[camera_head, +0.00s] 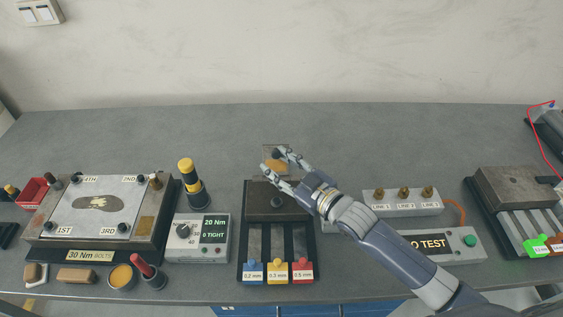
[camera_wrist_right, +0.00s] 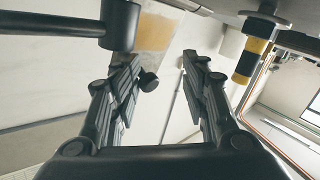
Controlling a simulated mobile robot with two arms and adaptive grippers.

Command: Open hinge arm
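The dark metal fixture (camera_head: 253,207) stands at the middle of the bench, with a round black knob on its top block. A small upright plate with an orange patch (camera_head: 272,165) rises behind it; I cannot tell for sure whether this is the hinge arm. My right gripper (camera_head: 272,160) reaches over the fixture's back, its fingertips in front of the plate and partly covering it. In the wrist view its fingers (camera_wrist_right: 163,85) are spread, with nothing gripped between them. A dark knob (camera_wrist_right: 148,82) shows beside the left finger, and a tan patch (camera_wrist_right: 155,32) beyond. My left gripper is not in view.
Blue, yellow (camera_head: 277,271) and red shim tabs sit at the fixture's front. A torque box (camera_head: 198,238) and a black-and-yellow tool (camera_head: 190,183) stand to its left, a tester box (camera_head: 466,246) under my right arm. The bench behind is clear.

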